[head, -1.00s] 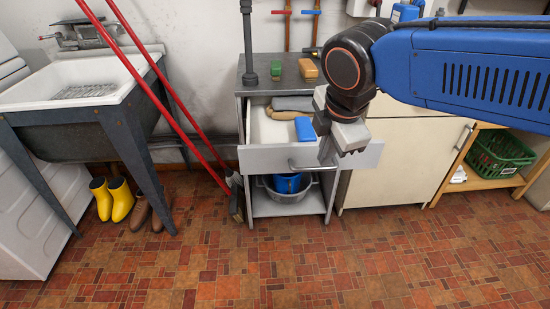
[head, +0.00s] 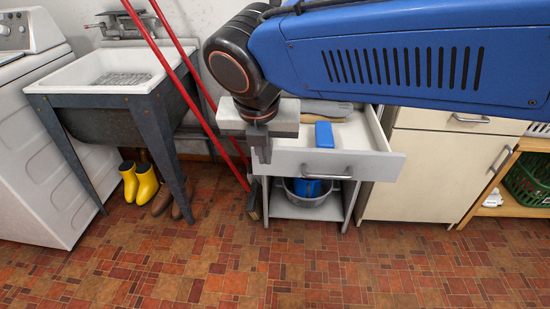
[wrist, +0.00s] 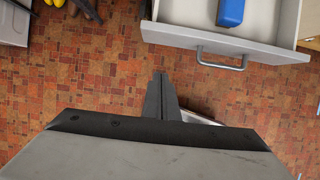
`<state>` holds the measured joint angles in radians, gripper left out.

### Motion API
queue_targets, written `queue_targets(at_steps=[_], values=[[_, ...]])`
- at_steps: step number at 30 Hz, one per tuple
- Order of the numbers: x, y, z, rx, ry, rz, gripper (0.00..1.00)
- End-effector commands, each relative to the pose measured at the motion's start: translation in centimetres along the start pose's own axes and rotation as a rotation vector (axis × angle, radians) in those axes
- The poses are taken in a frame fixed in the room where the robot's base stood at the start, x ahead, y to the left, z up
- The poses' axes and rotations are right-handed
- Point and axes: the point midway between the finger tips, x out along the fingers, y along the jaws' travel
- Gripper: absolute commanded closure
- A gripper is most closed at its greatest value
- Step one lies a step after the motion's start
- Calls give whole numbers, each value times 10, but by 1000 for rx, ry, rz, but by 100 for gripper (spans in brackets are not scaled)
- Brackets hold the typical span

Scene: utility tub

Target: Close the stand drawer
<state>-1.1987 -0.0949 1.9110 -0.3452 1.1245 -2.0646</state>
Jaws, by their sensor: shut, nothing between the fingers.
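The stand drawer (head: 365,166) is pulled out from the grey stand (head: 349,198) in the head view. In the wrist view the drawer front (wrist: 215,42) and handle (wrist: 222,60) are at the top right. My gripper (head: 262,155) is shut and empty, in front of the drawer's left end in the head view. In the wrist view its fingertips (wrist: 160,80) point toward the drawer, below and left of the handle, with floor showing between. My arm hides part of the stand top.
A grey basin (head: 311,192) with a blue item sits on the stand's lower shelf. Red poles (head: 178,75) lean left of the stand, by the sink (head: 100,82). Yellow boots (head: 140,184) stand under the sink. A cream cabinet (head: 425,170) is to the right. The floor in front is clear.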

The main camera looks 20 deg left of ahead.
Motion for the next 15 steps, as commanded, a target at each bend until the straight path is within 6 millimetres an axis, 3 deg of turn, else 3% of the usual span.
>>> queue_targets(at_steps=[5, 15], values=[[21, -1, 0, 2, 2, -3, 100], [81, -2, 0, 3, 3, -3, 100]])
